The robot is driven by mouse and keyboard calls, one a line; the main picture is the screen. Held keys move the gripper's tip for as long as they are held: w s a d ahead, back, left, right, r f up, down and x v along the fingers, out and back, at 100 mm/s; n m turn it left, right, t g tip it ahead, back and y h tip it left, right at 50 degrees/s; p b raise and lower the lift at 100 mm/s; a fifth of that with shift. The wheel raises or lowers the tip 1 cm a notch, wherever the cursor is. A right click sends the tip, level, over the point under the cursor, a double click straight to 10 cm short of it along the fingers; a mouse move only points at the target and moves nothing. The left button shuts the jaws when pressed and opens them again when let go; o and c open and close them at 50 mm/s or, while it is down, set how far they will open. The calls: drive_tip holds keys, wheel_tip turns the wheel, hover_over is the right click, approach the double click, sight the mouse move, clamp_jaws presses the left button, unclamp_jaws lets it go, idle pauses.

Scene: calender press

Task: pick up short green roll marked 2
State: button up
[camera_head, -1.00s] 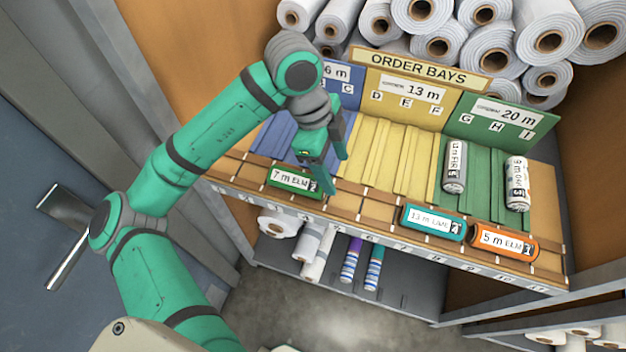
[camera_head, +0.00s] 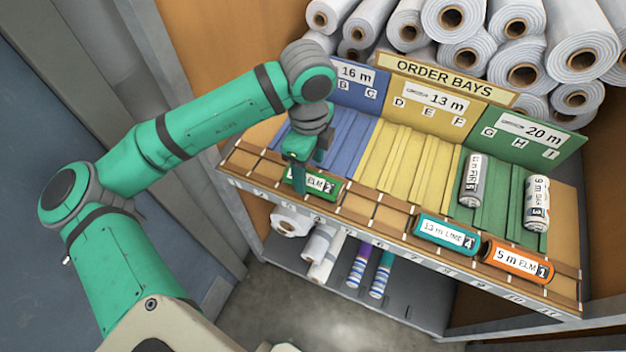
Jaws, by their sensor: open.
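The short green roll marked 2 (camera_head: 326,186) lies on the wooden front ledge at the left, below the blue bays. Its white label reads ELM, and its left part is hidden behind my gripper. My gripper (camera_head: 301,178) points down at the left part of the roll, with its fingers in front of or around it. It is open. I cannot tell whether the fingers touch the roll.
A teal roll marked 4 (camera_head: 447,234) and an orange roll marked 1 (camera_head: 517,261) lie further right on the ledge (camera_head: 375,215). The yellow bays (camera_head: 413,165) are empty. Large white rolls are stacked behind.

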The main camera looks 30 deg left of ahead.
sight(313, 176)
drive_tip(key=f, duration=0.5)
drive_tip(key=shift+w+d, duration=0.25)
drive_tip(key=shift+w, duration=0.05)
drive_tip(key=c, duration=1.1)
drive_tip(key=shift+c, duration=0.2)
drive_tip(key=shift+r, duration=0.1)
